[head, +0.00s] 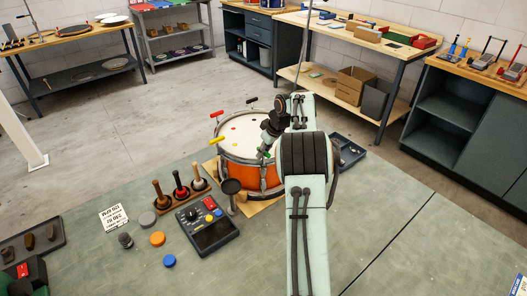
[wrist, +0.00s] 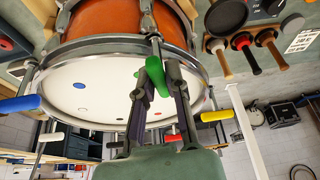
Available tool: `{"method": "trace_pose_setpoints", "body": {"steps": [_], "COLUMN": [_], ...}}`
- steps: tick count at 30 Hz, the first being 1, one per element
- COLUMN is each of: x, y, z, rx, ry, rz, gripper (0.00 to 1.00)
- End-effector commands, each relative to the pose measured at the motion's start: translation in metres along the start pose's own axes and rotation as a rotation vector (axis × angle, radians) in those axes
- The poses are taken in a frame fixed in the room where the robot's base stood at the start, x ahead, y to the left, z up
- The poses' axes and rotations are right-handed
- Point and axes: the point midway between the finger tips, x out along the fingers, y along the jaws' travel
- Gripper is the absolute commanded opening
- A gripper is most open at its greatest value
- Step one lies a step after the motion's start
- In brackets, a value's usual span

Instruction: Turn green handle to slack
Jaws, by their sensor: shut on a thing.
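The drum (head: 250,178) has an orange shell, a metal rim and a white head. It stands upright on a wooden board on the bench. Coloured handles sit around its rim. The green handle (wrist: 154,72) is at the rim in the wrist view, between my fingers. My gripper (wrist: 161,82) is shut on the green handle at the rim. In the head view my arm covers much of the drum's right side, and only a bit of green (head: 268,154) shows beside my wrist.
The yellow handle (wrist: 217,116), blue handle (wrist: 20,104) and red handle (head: 217,115) stick out around the rim. A black control box (head: 208,226) and a rack of mallets (head: 180,196) stand left of the drum. A dark tray (head: 348,150) lies to the right.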

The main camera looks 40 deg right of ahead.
Motion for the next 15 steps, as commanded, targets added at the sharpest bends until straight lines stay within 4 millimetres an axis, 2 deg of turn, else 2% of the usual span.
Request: {"method": "trace_pose_setpoints", "body": {"steps": [15], "x": [0.0016], "y": [0.0005], "z": [0.0009], "rx": [-0.443], "ry": [0.002], "rz": [-0.188], "gripper": [0.0]}}
